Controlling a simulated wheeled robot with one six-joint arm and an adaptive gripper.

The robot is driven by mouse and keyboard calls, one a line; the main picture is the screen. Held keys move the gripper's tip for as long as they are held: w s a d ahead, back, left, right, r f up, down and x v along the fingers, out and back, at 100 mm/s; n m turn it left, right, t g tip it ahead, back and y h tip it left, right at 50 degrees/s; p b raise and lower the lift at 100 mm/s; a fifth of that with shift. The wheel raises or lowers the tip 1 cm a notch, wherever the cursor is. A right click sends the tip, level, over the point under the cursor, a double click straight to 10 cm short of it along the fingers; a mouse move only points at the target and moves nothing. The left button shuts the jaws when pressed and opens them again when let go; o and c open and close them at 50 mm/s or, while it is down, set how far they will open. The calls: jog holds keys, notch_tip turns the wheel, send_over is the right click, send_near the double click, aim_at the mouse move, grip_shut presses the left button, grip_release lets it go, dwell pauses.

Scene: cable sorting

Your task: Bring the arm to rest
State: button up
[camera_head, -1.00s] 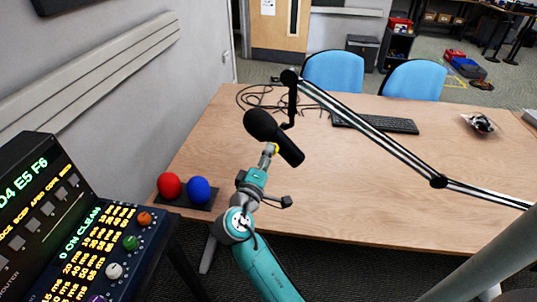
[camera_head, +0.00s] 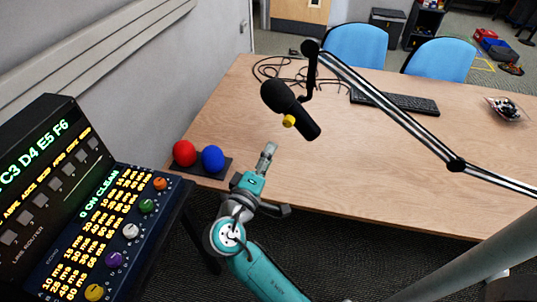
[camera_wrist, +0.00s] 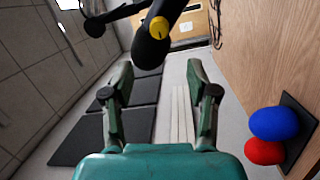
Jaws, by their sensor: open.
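My gripper (camera_head: 268,152) is in the air over the near left part of the table, below the black microphone in the head view. In the wrist view my gripper (camera_wrist: 160,85) shows its two fingers spread wide with nothing between them. The black microphone (camera_head: 298,112) hangs from a boom arm (camera_head: 395,108) and carries a yellow knob (camera_head: 288,121). The microphone also shows at the top of the wrist view (camera_wrist: 150,45), beyond the fingertips and apart from them.
A red ball (camera_head: 185,153) and a blue ball (camera_head: 213,158) sit on a dark base at the table's left edge. A console (camera_head: 115,225) with lit labels and knobs stands at left. A keyboard (camera_head: 400,103) and loose cables (camera_head: 280,70) lie farther back. The table's middle is clear.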

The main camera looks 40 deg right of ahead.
dwell(0.3)
jog(key=s+a+f+n+t+y, duration=0.25)
jog(key=s+f+y, duration=0.35)
jog(key=f, duration=0.3)
jog(key=s+a+f+n+t+y, duration=0.2)
jog(key=s+a+f+y, duration=0.1)
jog(key=s+f+y, duration=0.5)
jog(key=s+a+f+m+y, duration=0.15)
jog(key=s+a, duration=0.35)
jog(key=s, duration=0.6)
jog(key=s+a+r+m+t, duration=0.1)
jog(key=s+r+m, duration=0.5)
jog(key=s+r, duration=0.2)
jog(key=shift+s+y, duration=0.45)
jog(key=shift+s, duration=0.3)
